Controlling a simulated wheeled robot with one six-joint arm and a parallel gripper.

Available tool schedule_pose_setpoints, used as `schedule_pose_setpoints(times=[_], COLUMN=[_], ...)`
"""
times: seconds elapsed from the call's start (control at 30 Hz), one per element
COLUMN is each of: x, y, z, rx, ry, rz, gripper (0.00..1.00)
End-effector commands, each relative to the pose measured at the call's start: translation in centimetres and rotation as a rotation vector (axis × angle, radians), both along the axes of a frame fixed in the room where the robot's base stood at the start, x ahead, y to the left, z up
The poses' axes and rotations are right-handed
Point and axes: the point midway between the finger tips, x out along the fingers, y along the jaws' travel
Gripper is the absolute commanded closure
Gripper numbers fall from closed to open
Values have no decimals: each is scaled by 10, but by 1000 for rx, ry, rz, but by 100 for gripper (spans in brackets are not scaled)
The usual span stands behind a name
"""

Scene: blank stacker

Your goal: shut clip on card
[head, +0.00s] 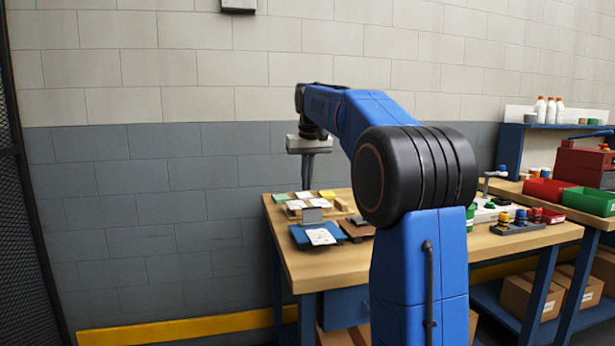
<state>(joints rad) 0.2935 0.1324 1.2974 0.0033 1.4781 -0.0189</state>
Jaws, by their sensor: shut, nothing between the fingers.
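My gripper (307,181) points down above the left part of the wooden table, shut and empty. Below it, a dark board (299,238) lies near the table's left front edge. A white card (320,236) lies on this board, tilted to its edges. A grey clip plate (311,215) stands up behind the card, apart from my fingers. Whether the clip touches the card is too small to tell.
My arm hides the table's middle. Colored knobs (520,217) and red bins (546,190) stand farther right.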

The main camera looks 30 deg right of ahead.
Motion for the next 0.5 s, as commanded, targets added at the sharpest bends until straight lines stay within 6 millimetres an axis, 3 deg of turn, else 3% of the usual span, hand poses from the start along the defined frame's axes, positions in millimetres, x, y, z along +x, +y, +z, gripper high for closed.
schedule_pose_setpoints(times=[0.33,0.5], x=[12,-11], y=[-3,3], z=[-59,-53], rx=[1,-1], ry=[2,-2], rz=[0,0], gripper=[100,100])
